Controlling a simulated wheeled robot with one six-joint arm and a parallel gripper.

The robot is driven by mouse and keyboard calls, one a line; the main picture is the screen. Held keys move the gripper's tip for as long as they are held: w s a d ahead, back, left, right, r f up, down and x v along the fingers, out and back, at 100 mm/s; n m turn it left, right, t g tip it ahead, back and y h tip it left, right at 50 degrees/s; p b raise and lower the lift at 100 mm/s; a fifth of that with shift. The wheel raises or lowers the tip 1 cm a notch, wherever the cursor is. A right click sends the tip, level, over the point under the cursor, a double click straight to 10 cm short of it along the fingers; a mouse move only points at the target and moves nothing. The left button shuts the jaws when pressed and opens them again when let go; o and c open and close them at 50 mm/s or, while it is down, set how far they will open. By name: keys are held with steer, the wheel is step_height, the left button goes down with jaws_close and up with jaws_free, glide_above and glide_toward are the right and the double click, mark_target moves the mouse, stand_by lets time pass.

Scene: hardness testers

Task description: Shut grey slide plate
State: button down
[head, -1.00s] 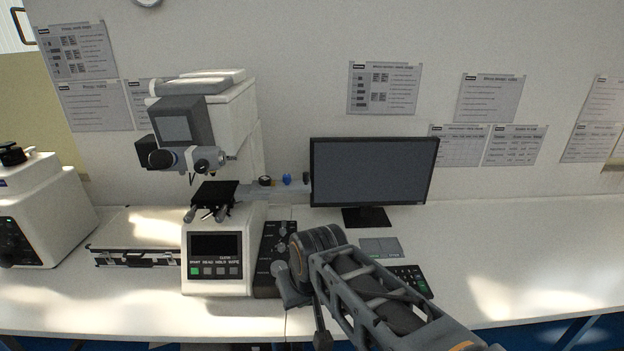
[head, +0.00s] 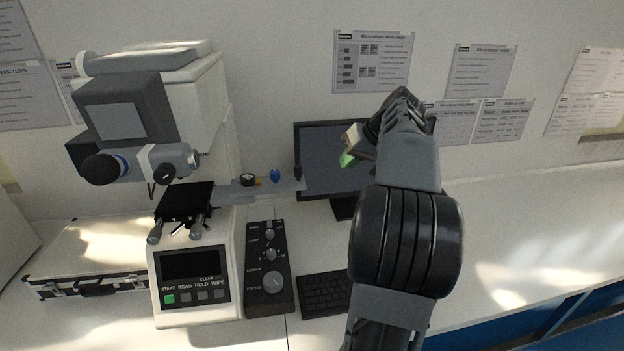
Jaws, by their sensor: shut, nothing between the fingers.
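The grey slide plate (head: 228,194) sticks out to the right from the white hardness tester (head: 205,115), beside its black stage (head: 184,201). A black-and-white round part and a blue knob (head: 275,175) sit on it. A small dark upright piece (head: 297,172) stands at its right end, in front of the monitor's left edge. My gripper (head: 349,149) is shut and empty. It is raised in front of the monitor, to the right of the plate's outer end and apart from it in the picture. My wrist hides part of the gripper.
The monitor (head: 318,165) stands behind my arm. A black control box (head: 268,270) and a keyboard (head: 324,293) lie in front of the plate. A silver case (head: 95,250) lies at the left. The bench at the right is clear.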

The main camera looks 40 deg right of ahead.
steer(key=w+a+f+p, duration=0.1)
steer(key=w+a+f, duration=0.5)
steer(key=shift+f, duration=0.3)
steer(key=shift+w, duration=0.1)
stand_by(0.3)
